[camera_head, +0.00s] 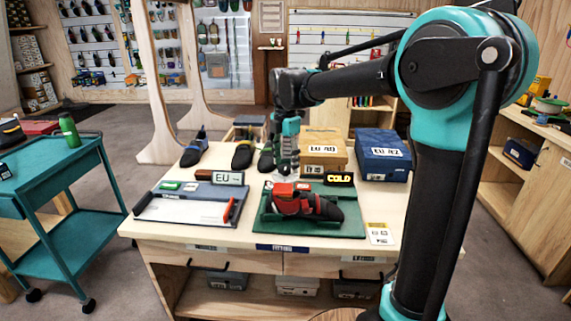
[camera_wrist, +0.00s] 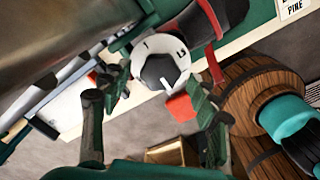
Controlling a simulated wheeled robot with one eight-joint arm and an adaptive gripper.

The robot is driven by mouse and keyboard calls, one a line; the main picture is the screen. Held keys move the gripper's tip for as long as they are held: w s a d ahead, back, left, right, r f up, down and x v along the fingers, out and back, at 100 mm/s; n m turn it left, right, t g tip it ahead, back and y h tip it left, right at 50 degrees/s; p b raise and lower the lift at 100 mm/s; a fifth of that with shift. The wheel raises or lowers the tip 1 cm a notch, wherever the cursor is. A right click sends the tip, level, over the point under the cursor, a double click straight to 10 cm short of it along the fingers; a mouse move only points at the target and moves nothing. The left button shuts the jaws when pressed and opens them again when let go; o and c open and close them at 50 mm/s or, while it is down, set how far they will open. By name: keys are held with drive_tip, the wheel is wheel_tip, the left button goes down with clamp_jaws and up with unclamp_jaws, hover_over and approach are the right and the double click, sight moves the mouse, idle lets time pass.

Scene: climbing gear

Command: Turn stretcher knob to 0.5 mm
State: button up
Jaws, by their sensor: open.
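The stretcher knob (camera_wrist: 157,72) is dark grey, set in a round white dial (camera_wrist: 176,50) with black marks. A short white line shows on the knob; I cannot read its setting. My gripper (camera_wrist: 160,91) is open in the wrist view, one finger on each side of the dial. I cannot tell whether either finger touches it. In the head view, my gripper (camera_head: 285,165) points down just behind the red stretcher (camera_head: 284,197). A dark shoe (camera_head: 322,207) with red parts is on the stretcher, on a green mat (camera_head: 348,231). The knob is not clear in the head view.
A grey tray (camera_head: 165,208) with an EU sign (camera_head: 228,178) lies left of the mat. A GOLD sign (camera_head: 339,179), a tan box (camera_head: 323,155) and a blue box (camera_head: 382,160) stand behind it. Loose shoes stand at the back left. A teal cart (camera_head: 50,165) is further left.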

drive_tip(key=shift+f, duration=0.4)
drive_tip(key=shift+c, duration=0.4)
drive_tip(key=c, duration=1.1)
